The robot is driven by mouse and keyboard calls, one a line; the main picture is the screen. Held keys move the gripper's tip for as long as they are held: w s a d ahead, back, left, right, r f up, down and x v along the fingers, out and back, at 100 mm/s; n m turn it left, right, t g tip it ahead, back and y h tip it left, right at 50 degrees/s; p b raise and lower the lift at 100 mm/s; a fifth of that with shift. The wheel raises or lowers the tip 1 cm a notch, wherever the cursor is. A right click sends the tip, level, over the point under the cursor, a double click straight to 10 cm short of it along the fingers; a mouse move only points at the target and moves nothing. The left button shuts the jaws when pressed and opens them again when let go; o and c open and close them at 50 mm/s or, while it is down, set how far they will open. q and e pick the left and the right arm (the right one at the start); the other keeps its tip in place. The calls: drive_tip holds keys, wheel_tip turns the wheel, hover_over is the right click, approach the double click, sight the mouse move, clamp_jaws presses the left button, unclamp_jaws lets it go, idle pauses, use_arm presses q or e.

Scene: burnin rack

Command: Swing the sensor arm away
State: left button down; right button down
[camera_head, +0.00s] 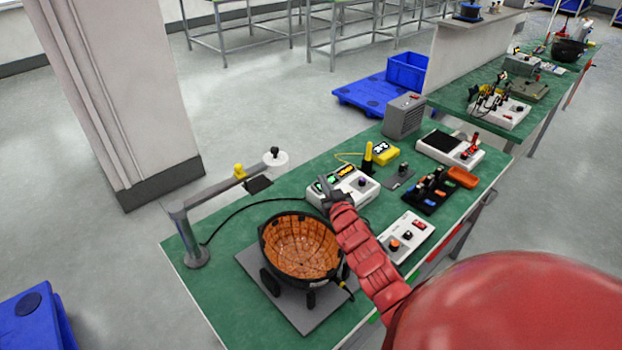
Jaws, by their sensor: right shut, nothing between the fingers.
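The sensor arm (215,189) is a grey bar on an upright post at the left corner of the green table. It reaches back and right, with a yellow knob on it and a white round head with a black knob (274,156) at its end. The bar lies behind and left of the black bowl, not over it. My right gripper (324,184) is dark, shut and empty, in front of the white power supply. It is apart from the sensor arm, to the right of its head. My left gripper is not in view.
A black bowl with an orange lining (300,247) stands on a grey plate. A black cable runs from the post behind it. A white switch box (408,236), a black tool rack and an orange tray (462,177) are right. A white pillar (120,90) stands beyond the table.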

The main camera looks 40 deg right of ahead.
drive_tip(key=shift+s+d+r, duration=0.1)
drive_tip(key=shift+s+d, duration=0.15)
drive_tip(key=shift+s, duration=0.75)
drive_tip(key=shift+s, duration=0.1)
